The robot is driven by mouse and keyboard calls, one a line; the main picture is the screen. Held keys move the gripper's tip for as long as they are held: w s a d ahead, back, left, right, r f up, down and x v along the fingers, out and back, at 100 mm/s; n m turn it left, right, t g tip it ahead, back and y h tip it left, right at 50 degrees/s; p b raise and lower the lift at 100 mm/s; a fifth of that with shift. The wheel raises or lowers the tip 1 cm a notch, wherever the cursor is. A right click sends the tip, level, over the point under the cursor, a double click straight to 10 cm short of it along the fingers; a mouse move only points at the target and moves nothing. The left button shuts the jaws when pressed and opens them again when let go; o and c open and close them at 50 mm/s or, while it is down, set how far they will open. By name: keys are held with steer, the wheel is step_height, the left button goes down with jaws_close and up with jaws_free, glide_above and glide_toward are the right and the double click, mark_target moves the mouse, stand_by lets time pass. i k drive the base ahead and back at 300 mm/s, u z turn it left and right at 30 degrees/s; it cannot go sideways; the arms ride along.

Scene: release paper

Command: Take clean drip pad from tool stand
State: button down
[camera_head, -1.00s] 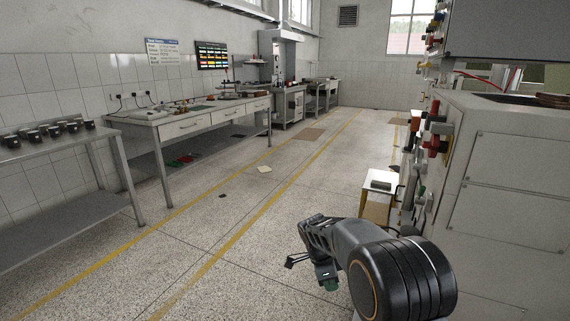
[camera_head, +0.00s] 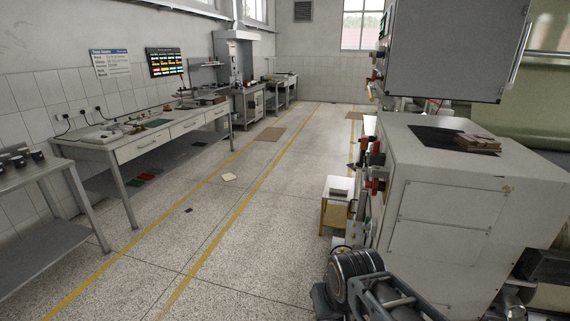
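A small stand (camera_head: 333,217) with a white top and yellowish legs stands on the floor beside the big grey machine; it may be the tool stand. A small dark flat item (camera_head: 340,193) lies on its top; I cannot tell whether it is the drip pad. My arm shows at the bottom edge of the view, right of centre, below and nearer than the stand. No fingertips of my gripper show, and nothing held is visible.
The grey machine (camera_head: 440,235) fills the right side, with brown stacked pieces (camera_head: 478,143) on top. A workbench (camera_head: 150,146) and a table (camera_head: 35,180) line the left wall.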

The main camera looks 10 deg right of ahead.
mark_target(337, 191)
steer(key=k, duration=1.65)
steer(key=u, duration=0.7)
steer(key=i, duration=4.6)
steer(key=z, duration=2.2)
steer(key=i, duration=2.5)
steer(key=u, duration=0.05)
